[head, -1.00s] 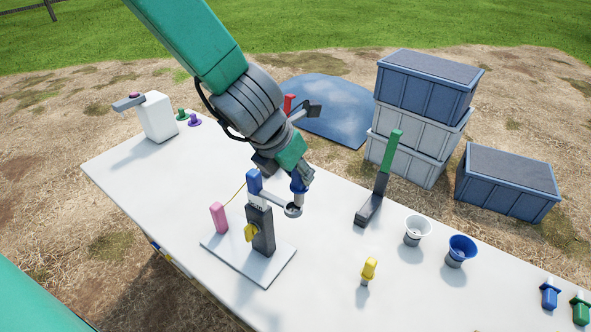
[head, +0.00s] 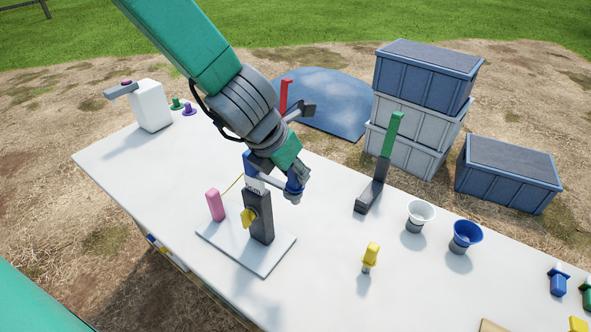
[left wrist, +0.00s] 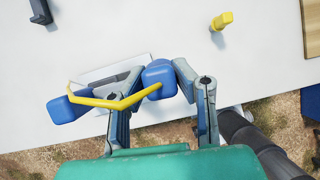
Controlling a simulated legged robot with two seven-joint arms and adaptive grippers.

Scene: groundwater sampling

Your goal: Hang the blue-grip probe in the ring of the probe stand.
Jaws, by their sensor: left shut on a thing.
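The probe stand has a white base plate (head: 265,262), a dark post (head: 262,223) with a blue top, and a white arm (head: 271,187) reaching right to a ring. My left gripper (head: 298,182) is shut on the blue-grip probe (head: 294,189), over the ring end of the arm. The grip largely hides the ring, so I cannot tell how far the probe sits in it. In the left wrist view the blue grip (left wrist: 158,79) is between both fingers. A yellow cord-like strip (left wrist: 110,102) runs from it towards a blue block (left wrist: 66,108). My right gripper is out of view.
A pink object (head: 215,205) is left of the post, and a yellow-topped piece (head: 371,254) stands in front. A dark stand with a green top (head: 392,135), a white cup (head: 420,213) and a blue cup (head: 466,234) are to the right.

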